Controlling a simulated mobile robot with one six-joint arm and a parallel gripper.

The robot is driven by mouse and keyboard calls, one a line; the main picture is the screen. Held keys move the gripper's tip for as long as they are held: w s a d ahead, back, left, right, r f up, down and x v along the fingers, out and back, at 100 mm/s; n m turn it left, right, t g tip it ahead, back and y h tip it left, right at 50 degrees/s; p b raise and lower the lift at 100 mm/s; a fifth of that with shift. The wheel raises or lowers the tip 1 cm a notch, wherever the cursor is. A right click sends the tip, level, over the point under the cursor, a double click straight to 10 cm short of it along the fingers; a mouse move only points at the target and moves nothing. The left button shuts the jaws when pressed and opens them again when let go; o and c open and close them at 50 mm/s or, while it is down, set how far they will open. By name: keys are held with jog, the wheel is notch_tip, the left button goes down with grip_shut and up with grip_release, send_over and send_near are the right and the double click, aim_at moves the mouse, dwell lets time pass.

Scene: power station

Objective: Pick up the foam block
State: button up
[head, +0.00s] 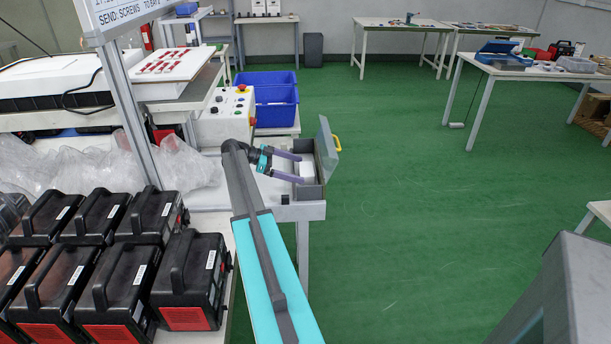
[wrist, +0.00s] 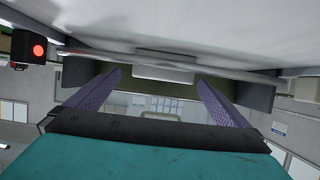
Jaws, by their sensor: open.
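A small white block, which looks like the foam block (head: 308,169), sits in an open grey box (head: 322,190) at the end of the white bench. My gripper (head: 301,169) reaches toward it from the left with its two purple fingers apart, one on each side of the block's near end. In the wrist view, a pale block (wrist: 163,74) shows between and beyond the fingertips (wrist: 159,78). I cannot tell whether either finger touches it. The block's lower part is hidden in the box.
The box's clear lid (head: 326,148) with a yellow handle stands open on its right side. A control box (head: 228,115) with buttons and blue bins (head: 275,100) stand behind. Black battery-like units (head: 190,275) crowd the left front.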

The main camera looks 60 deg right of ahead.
aim_at(307, 171)
jog(key=shift+p+x, duration=0.8)
jog(key=shift+x, duration=1.75)
jog(key=shift+w+d, duration=0.15)
jog(key=shift+d, duration=0.05)
jog(key=c, duration=1.1)
